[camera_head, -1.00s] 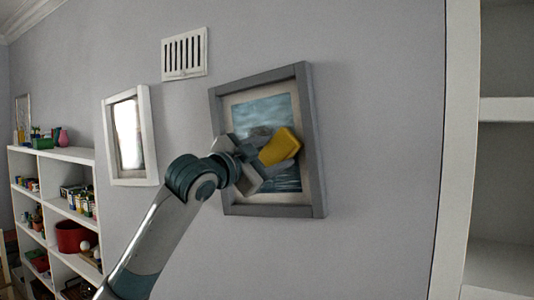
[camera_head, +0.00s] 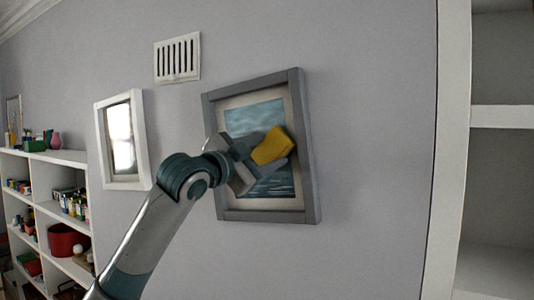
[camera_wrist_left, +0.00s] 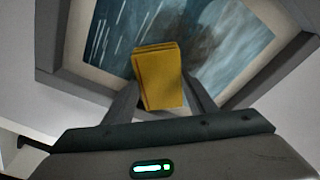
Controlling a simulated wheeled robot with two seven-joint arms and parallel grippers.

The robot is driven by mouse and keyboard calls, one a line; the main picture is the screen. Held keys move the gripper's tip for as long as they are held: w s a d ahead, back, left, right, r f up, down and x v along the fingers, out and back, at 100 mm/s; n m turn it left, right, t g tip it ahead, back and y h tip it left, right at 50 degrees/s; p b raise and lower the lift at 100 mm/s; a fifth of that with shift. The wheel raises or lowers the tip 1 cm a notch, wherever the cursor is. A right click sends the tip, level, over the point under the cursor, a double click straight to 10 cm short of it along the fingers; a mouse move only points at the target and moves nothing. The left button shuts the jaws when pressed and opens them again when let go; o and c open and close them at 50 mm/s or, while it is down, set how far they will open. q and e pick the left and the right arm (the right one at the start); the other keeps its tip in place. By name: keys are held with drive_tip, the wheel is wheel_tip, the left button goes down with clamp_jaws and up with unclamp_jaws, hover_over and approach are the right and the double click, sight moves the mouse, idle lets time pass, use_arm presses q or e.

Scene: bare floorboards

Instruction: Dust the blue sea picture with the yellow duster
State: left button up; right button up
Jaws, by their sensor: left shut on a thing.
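The blue sea picture (camera_head: 257,114) hangs on the grey wall in a grey frame, in the middle of the head view. Its blue sea and pale mat also fill the top of the left wrist view (camera_wrist_left: 113,33). My left gripper (camera_head: 258,155) is shut on the yellow duster (camera_head: 273,145) in front of the picture, covering part of its middle. The duster also shows between the two fingers in the left wrist view (camera_wrist_left: 160,78). I cannot tell whether the duster touches the picture. My right gripper is not in view.
A white-framed mirror or picture (camera_head: 145,150) hangs to the left, and a vent grille (camera_head: 177,59) is above. A white shelf unit (camera_head: 75,156) with several items stands at the far left. Empty white shelves (camera_head: 503,116) stand at the right. The wall right of the picture is bare.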

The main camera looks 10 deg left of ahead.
sight(257, 153)
use_arm(q)
drive_tip(key=shift+a, duration=0.1)
drive_tip(key=shift+w+a+f+p, duration=0.2)
drive_tip(key=shift+w+a, duration=0.1)
drive_tip(key=shift+a, duration=0.4)
drive_tip(key=shift+w+a+f+p, duration=0.15)
drive_tip(key=shift+w+a, duration=0.1)
drive_tip(key=shift+a, duration=0.4)
drive_tip(key=shift+r, duration=0.1)
drive_tip(key=shift+w+a+f+p, duration=0.15)
drive_tip(key=shift+w+a, duration=0.1)
drive_tip(key=shift+a, duration=0.5)
drive_tip(key=shift+w+a+f+p, duration=0.15)
drive_tip(key=shift+w+a, duration=0.1)
drive_tip(key=shift+a, duration=0.5)
drive_tip(key=shift+a, duration=0.1)
drive_tip(key=a, duration=0.1)
drive_tip(key=w+a, duration=0.1)
drive_tip(key=shift+a+f, duration=0.15)
drive_tip(key=shift+a, duration=0.15)
